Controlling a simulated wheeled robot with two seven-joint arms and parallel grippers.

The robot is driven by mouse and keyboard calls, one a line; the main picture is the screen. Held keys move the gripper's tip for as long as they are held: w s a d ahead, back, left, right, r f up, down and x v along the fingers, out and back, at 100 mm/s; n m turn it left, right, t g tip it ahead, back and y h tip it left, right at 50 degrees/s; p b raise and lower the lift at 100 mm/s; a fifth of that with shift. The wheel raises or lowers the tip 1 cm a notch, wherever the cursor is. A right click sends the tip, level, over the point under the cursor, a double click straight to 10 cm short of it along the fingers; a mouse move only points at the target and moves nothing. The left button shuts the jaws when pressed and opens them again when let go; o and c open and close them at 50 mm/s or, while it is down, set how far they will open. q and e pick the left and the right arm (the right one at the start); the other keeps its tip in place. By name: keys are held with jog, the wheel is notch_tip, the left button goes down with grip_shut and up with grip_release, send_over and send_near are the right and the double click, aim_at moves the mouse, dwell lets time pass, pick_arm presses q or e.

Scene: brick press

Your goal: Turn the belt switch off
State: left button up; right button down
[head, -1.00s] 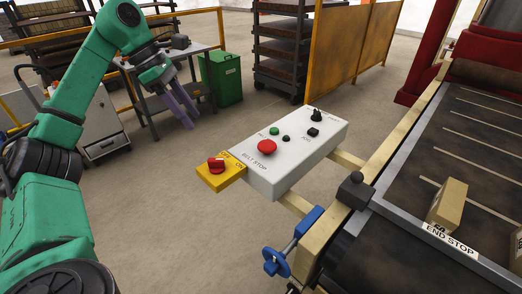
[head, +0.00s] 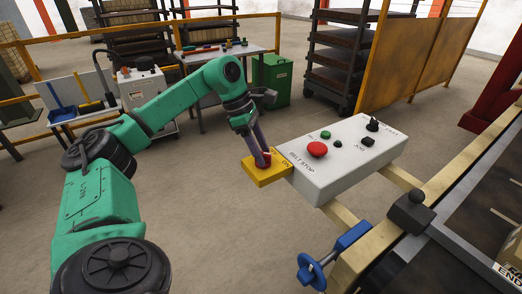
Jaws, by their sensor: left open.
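The belt switch is a red rotary knob (head: 267,156) on a yellow plate (head: 265,174) at the left end of the white control box (head: 335,172). My left gripper (head: 262,158) is at the knob, its purple fingers pointing down over it and hiding much of it. The jaws are open, and I cannot tell whether they touch the knob. "ON" shows on the plate to the right of the knob; the other marking is hidden. My right gripper is not in view.
The box carries a red belt stop button (head: 317,149), a green button (head: 325,134) and black controls. A blue handwheel (head: 311,271) and the conveyor (head: 470,235) lie to the right. A green bin (head: 272,78) stands behind. The floor in front is clear.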

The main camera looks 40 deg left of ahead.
pick_arm(q)
grip_shut()
